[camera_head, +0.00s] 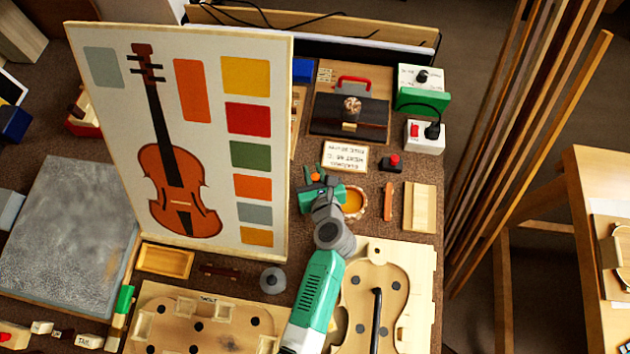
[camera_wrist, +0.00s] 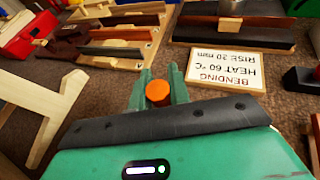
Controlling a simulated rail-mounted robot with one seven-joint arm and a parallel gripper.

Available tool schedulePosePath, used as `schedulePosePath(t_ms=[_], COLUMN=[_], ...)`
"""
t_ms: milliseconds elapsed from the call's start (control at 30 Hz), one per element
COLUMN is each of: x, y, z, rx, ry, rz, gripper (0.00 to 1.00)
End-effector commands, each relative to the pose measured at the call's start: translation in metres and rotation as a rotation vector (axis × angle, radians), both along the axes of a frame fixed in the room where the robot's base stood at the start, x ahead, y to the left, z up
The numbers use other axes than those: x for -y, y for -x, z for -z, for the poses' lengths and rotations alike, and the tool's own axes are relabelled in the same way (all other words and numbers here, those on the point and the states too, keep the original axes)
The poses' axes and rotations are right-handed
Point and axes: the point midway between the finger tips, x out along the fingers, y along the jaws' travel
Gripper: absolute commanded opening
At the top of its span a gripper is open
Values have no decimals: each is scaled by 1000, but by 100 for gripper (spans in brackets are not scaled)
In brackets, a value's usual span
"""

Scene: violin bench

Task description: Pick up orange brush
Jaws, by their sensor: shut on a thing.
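My gripper (camera_wrist: 159,92) reaches out low in the wrist view, its two green fingers shut on the orange brush (camera_wrist: 158,93). Only a round orange end of the brush shows between the fingers; the rest is hidden. In the head view my gripper (camera_head: 314,177) is right of the violin picture board, with a small orange spot of the brush (camera_head: 315,177) at the fingers. I cannot tell whether the brush touches anything below.
A round bowl with amber content (camera_head: 354,202) stands just right of my gripper. A sign (camera_wrist: 228,70) about bending heat lies ahead of it. The tall violin board (camera_head: 185,240) stands close on the left. A red-button box (camera_head: 392,163) and an orange strip (camera_head: 389,201) lie further right.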

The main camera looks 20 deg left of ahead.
Motion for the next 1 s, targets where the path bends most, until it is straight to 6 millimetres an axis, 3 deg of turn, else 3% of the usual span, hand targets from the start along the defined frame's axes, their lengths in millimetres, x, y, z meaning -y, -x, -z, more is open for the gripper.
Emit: schedulePosePath(t_ms=[167,533,767,1000], x=[0,0,32,77], y=[0,0,39,95], z=[-9,-76,-70,-70], rx=[1,2,-4,-4], ry=[0,-1,0,0], rz=[0,0,3,4], gripper=[0,0,0,0])
